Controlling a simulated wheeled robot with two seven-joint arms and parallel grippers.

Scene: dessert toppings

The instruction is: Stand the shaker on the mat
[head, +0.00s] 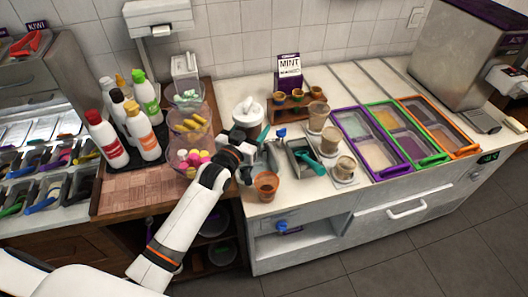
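A white, lidded container that looks like the shaker (248,112) is on the left part of the white counter, just beyond my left gripper (241,142). The dark gripper overlaps its lower part, and I cannot tell whether the fingers touch it or are closed around it. A reddish-brown patterned mat (130,190) lies on the wooden counter at the left, in front of the bottles. No object stands on the visible part of the mat. My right gripper is not in view.
Several sauce bottles (143,130) stand on a dark tray behind the mat. Clear bins with yellow and pink toppings (190,125) stand between mat and gripper. A brown cup (266,185) is near the counter's front edge; paper cups (330,140) and framed topping trays (368,143) are to the right.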

